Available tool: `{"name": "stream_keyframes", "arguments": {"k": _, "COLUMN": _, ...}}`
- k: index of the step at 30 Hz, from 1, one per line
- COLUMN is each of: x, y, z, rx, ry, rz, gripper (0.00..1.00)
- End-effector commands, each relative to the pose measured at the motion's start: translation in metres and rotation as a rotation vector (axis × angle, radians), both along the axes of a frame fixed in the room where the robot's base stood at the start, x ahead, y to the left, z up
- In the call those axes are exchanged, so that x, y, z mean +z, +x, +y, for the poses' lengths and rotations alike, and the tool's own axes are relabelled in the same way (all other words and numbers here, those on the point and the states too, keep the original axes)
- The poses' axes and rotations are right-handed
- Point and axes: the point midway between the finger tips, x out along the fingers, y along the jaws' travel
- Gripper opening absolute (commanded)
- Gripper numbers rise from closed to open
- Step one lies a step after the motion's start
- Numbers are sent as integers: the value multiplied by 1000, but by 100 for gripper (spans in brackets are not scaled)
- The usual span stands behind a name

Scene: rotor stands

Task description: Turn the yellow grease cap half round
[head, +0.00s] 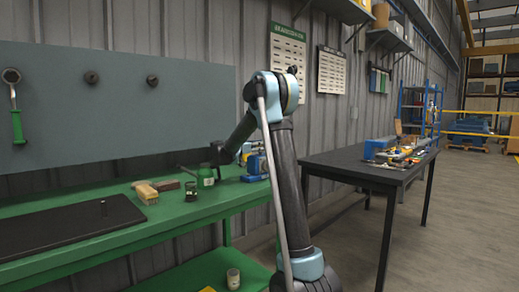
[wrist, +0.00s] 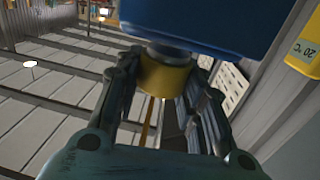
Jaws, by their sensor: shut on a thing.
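The yellow grease cap (wrist: 165,80) shows in the wrist view, just under a dark blue body (wrist: 205,22). My gripper (wrist: 160,88) is shut on the cap, with one finger on its left side and one on its right. The fingers hide the cap's sides, and a dark collar shows between cap and blue body. In the head view my arm reaches towards the back of the green bench, near a blue device (head: 256,164). The cap and the fingertips cannot be made out there.
The green bench (head: 150,222) holds a green can (head: 206,177), a dark jar (head: 191,190), a brush (head: 146,193) and a black mat (head: 60,228). A dark table (head: 345,163) with tools stands to the right.

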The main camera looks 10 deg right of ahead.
Motion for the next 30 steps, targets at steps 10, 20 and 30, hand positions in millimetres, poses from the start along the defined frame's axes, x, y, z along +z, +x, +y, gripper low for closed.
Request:
{"name": "stream_keyframes", "arguments": {"k": 10, "x": 0, "y": 2, "z": 0, "rx": -317, "ry": -1, "rz": 0, "gripper": 12}}
{"name": "stream_keyframes", "arguments": {"k": 20, "x": 0, "y": 1, "z": -2, "rx": -530, "ry": -2, "rz": 0, "gripper": 12}}
{"name": "stream_keyframes", "arguments": {"k": 30, "x": 1, "y": 0, "z": -2, "rx": -617, "ry": -2, "rz": 0, "gripper": 12}}
